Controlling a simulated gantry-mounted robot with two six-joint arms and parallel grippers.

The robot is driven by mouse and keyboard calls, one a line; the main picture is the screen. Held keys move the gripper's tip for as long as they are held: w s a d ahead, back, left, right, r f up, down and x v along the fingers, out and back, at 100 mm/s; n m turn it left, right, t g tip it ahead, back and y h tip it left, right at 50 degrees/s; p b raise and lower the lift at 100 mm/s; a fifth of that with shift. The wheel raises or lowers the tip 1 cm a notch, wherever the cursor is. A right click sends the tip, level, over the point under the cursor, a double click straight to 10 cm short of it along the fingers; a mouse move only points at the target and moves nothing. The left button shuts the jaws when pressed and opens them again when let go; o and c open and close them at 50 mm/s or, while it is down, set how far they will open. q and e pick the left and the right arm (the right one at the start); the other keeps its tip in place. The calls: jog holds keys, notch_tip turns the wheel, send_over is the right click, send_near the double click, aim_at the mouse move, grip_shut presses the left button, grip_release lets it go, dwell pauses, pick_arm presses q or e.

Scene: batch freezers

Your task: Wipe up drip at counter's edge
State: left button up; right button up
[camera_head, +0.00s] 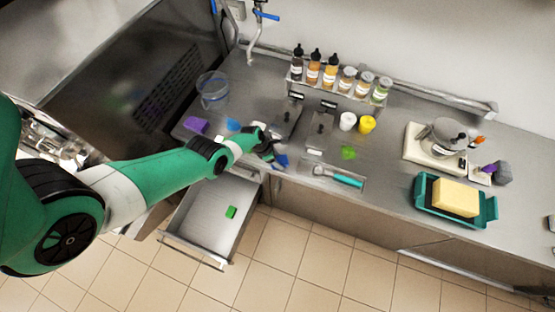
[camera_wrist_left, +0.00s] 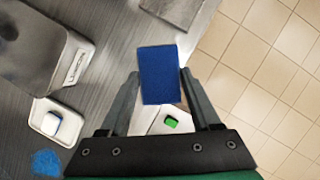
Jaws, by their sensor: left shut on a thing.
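My left gripper (camera_head: 275,155) is over the front edge of the steel counter (camera_head: 400,200). In the left wrist view the gripper (camera_wrist_left: 160,88) is shut on a blue block (camera_wrist_left: 159,75), which looks like a sponge. In the head view part of the blue block (camera_head: 282,161) shows past the fingers. A blue patch (camera_head: 233,124) lies on the counter left of the gripper; a blue patch also shows in the left wrist view (camera_wrist_left: 47,163). A green patch (camera_head: 347,152) lies on the counter to the right. I cannot tell which patch is the drip. My right gripper is out of view.
An open drawer (camera_head: 205,215) with a green block (camera_head: 231,212) juts out below the counter. A purple block (camera_head: 196,125) and clear container (camera_head: 212,92) stand left. A bottle rack (camera_head: 340,90) is behind. A teal tray (camera_head: 482,215) with a yellow block (camera_head: 455,197) stands right.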

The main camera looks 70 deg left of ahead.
pick_arm(q)
jog(key=shift+r+p, duration=0.95)
jog(key=shift+r, duration=0.45)
notch_tip(320, 180, up, 3)
jog(key=p, duration=0.3)
jog(key=shift+r, duration=0.15)
jog(key=shift+a, duration=0.1)
